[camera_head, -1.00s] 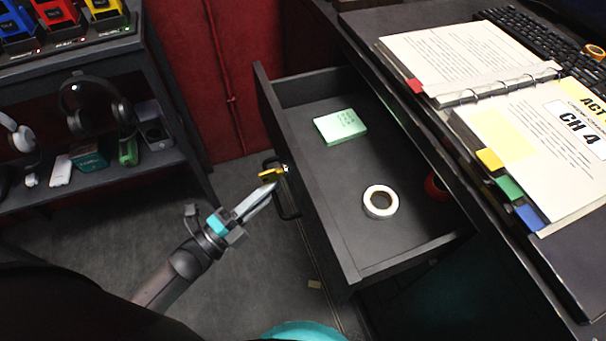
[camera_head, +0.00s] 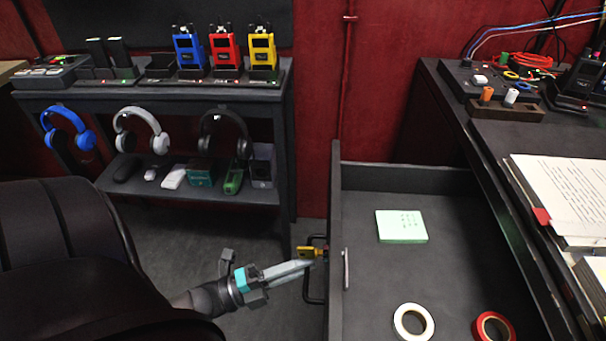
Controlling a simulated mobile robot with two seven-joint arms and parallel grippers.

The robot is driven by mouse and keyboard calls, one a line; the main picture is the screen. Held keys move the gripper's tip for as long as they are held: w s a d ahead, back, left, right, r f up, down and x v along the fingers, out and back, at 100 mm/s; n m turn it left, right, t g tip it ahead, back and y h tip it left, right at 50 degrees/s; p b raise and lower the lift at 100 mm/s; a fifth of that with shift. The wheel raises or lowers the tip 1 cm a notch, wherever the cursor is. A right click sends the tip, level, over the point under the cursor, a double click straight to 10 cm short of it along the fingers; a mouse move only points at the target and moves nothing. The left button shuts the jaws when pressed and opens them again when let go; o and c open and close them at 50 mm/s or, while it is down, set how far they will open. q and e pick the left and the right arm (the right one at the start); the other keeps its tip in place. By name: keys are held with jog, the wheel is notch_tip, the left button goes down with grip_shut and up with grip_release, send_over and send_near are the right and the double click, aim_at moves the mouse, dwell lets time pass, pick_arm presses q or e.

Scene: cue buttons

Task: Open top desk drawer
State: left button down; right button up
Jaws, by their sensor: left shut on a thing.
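The top desk drawer (camera_head: 335,200) is pulled out from under the desk on the right, its inside open to view. Its black loop handle (camera_head: 315,295) is on the front panel, facing left. My left gripper (camera_head: 316,262) reaches in from the lower left, its fingers together and shut on the handle's bar. A yellow key tag (camera_head: 307,252) hangs at the drawer front, just above the fingertips. In the drawer lie a pale green note pad (camera_head: 401,226), a white tape roll (camera_head: 413,322) and a red tape roll (camera_head: 493,327). My right gripper does not show.
The desk top (camera_head: 500,140) carries cables, a small holder and a binder (camera_head: 560,195). A dark shelf (camera_head: 190,202) at the left holds headphones and small boxes, with blue, red and yellow devices above. A black chair (camera_head: 70,260) fills the lower left.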

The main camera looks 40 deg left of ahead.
pick_arm(q)
jog(key=c, duration=1.2)
grip_release()
jog(key=shift+b+v, duration=0.5)
jog(key=shift+v, duration=7.15)
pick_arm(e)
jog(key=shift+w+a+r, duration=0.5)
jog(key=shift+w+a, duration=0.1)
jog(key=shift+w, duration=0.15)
pick_arm(q)
jog(key=shift+w, duration=0.1)
